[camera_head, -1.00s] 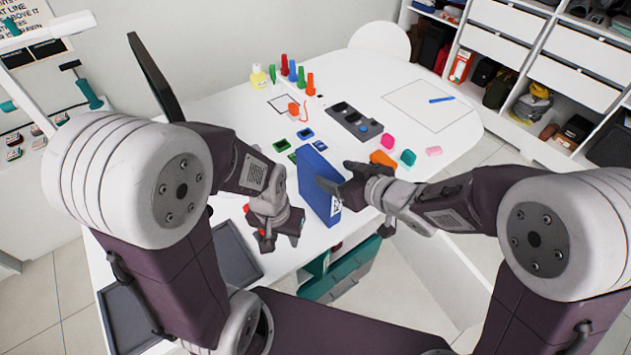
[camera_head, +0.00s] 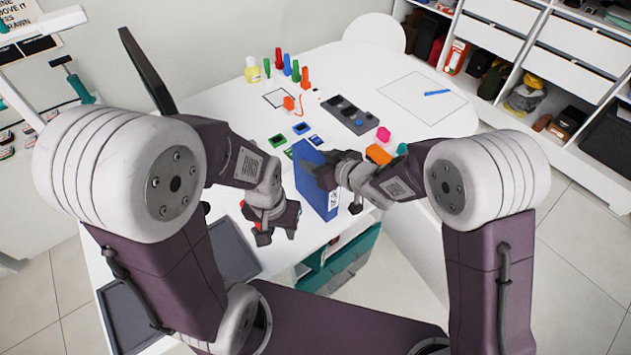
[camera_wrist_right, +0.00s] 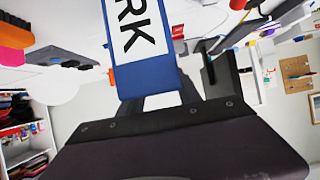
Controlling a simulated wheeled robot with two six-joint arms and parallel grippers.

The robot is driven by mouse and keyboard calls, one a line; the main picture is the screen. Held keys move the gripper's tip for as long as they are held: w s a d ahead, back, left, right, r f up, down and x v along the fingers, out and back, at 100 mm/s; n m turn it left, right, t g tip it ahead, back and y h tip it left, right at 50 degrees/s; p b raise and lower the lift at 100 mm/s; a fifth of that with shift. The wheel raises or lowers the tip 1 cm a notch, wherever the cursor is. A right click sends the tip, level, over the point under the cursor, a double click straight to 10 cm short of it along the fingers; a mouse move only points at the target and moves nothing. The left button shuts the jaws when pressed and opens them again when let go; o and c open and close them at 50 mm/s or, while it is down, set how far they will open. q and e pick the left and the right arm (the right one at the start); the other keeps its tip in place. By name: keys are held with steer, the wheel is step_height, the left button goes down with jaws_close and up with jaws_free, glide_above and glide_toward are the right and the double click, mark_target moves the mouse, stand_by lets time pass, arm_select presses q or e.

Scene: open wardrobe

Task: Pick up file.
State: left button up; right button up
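The file is a blue binder (camera_head: 314,192) standing upright on the white table, with a white label on its spine. In the right wrist view its blue spine (camera_wrist_right: 150,78) and part of the label, reading "RK", fill the upper middle, very close. My right gripper (camera_head: 326,172) is at the file's right side and upper edge. My left gripper (camera_head: 277,228) is open and empty, left of the file, pointing down above the table.
Behind the file are small coloured blocks, upright markers (camera_head: 288,66), a grey tray (camera_head: 348,114) and a paper with a blue pen (camera_head: 436,93). Dark trays (camera_head: 232,250) lie at front left. A teal cabinet (camera_head: 342,262) is under the table edge.

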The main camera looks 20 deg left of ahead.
steer(key=shift+d, duration=0.1)
jaws_close()
steer(key=shift+r, duration=0.1)
